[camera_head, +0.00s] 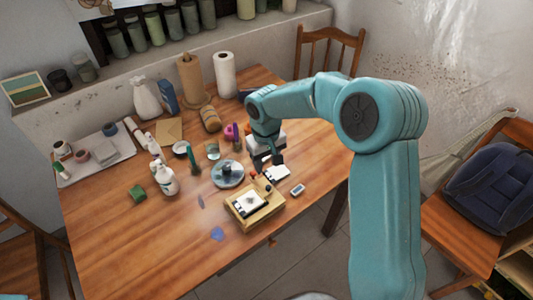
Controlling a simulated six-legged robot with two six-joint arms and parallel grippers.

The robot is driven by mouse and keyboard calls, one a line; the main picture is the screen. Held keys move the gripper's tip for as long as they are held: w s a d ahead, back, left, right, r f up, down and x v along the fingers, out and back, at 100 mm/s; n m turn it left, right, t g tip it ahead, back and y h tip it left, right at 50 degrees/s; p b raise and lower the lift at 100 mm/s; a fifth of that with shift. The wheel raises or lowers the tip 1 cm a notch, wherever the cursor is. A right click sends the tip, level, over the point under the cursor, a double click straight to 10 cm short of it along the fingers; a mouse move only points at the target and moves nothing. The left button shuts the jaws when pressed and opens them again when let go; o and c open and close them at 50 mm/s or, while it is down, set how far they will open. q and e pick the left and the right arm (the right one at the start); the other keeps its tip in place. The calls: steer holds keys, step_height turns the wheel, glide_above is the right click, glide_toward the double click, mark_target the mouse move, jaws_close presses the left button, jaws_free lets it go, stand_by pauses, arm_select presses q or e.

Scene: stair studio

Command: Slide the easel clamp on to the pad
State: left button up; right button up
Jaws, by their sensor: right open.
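A small wooden easel (272,209) lies low near the front of the table. A white pad (243,208) with a dark drawing rests on it. A small dark part (268,188) shows at the easel's upper right; I cannot tell whether it is the clamp. My right gripper (277,161) is open and points down, above and behind the easel, near a white card (277,173). Its fingers are small and partly hidden by its own body. I see nothing between them. My left gripper is out of the picture.
A round blue-grey dish (228,174) stands left of the easel, a white bottle (164,179) farther left. A small grey-white device (297,190) lies to the right. The table's front left is mostly clear.

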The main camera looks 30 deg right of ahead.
steer(key=shift+r, duration=2.35)
